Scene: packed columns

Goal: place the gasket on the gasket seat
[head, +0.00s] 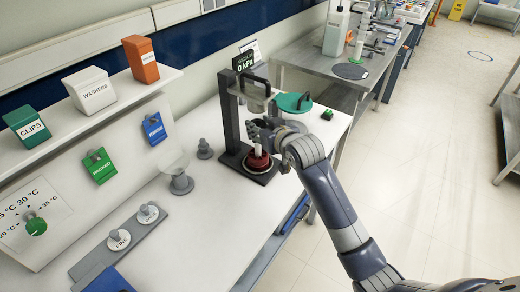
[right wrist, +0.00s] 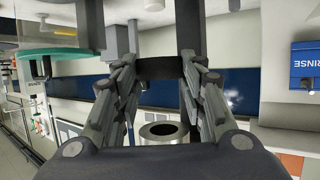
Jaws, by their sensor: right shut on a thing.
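My right gripper (head: 264,132) is at the dark press frame (head: 230,120) on the white bench, above a dark red round base with a pale upright post (head: 257,150). In the right wrist view the two fingers (right wrist: 160,68) stand apart with a dark piece between their tips, seen edge-on. I take this piece to be the gasket; its full shape is hidden. A grey hollow cylinder (right wrist: 162,130) shows below the fingertips, apart from that piece. I cannot tell for sure which part is the gasket seat. My left gripper is not in view.
A teal disc (head: 294,102) and a small green block (head: 327,114) lie behind the press. Grey stands (head: 181,182) are to its left. Bins (head: 92,90) sit on the shelf. The bench front (head: 215,240) is clear.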

